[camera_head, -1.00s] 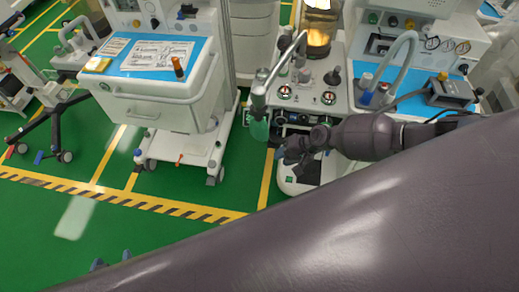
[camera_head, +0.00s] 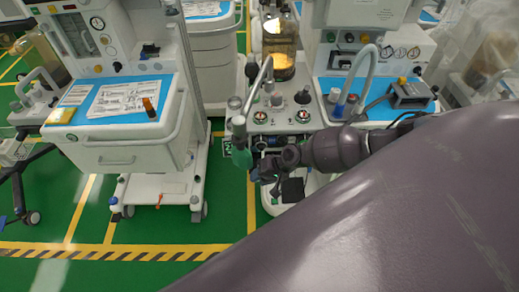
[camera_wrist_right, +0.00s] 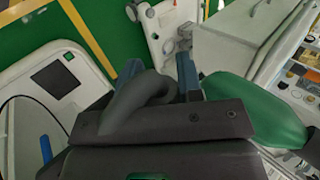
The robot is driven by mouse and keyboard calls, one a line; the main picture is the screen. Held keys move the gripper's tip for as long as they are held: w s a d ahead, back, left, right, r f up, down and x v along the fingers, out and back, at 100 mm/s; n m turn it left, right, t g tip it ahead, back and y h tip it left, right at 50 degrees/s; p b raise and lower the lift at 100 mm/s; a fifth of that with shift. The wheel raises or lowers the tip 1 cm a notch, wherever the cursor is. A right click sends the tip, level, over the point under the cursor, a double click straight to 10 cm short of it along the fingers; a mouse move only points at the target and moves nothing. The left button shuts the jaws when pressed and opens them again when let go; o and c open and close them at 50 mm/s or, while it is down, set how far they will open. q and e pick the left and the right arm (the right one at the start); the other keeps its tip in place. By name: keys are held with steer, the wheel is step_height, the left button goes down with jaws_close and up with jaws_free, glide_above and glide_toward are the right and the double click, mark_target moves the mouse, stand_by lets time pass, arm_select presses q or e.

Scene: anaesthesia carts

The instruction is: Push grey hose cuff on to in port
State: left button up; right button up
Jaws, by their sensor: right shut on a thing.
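My right gripper (camera_head: 258,175) is at the front of the middle anaesthesia machine, just below and right of the green bag (camera_head: 241,155). It also shows in the wrist view (camera_wrist_right: 150,110), shut on a dark grey curved piece that looks like the grey hose cuff (camera_wrist_right: 138,98). The green bag also fills the right of the wrist view (camera_wrist_right: 255,108), close beside the gripper. In the head view the held piece is too small and dark to make out. I cannot pick out the in port for certain. My left gripper is not in view.
The middle machine (camera_head: 282,122) carries gauges, knobs and a bent metal bag arm (camera_head: 253,88). A white cart (camera_head: 125,155) with a blue top stands at left. Another machine (camera_head: 368,85) with a grey looped hose is at right. Green floor (camera_head: 228,210) is clear between the carts.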

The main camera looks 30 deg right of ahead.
steer(key=shift+w+d+f+b, duration=0.1)
steer(key=shift+w+d+b, duration=0.2)
steer(key=shift+w+b, duration=0.15)
steer(key=shift+w+d+b, duration=0.5)
steer(key=shift+w+b, duration=0.35)
steer(key=shift+b, duration=0.05)
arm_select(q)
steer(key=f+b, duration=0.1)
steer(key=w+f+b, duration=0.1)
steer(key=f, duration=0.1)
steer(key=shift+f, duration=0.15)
arm_select(e)
steer(key=shift+w+d, duration=0.4)
steer(key=shift+w, duration=0.2)
steer(key=shift+w+d, duration=0.35)
steer(key=shift+w, duration=0.25)
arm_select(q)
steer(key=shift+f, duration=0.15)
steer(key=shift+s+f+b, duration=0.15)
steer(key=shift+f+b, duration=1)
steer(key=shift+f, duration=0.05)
arm_select(e)
steer(key=shift+w+d, duration=0.35)
steer(key=shift+w, duration=0.25)
steer(key=shift+w+d, duration=0.35)
steer(key=shift+w, duration=0.2)
steer(key=o, duration=1)
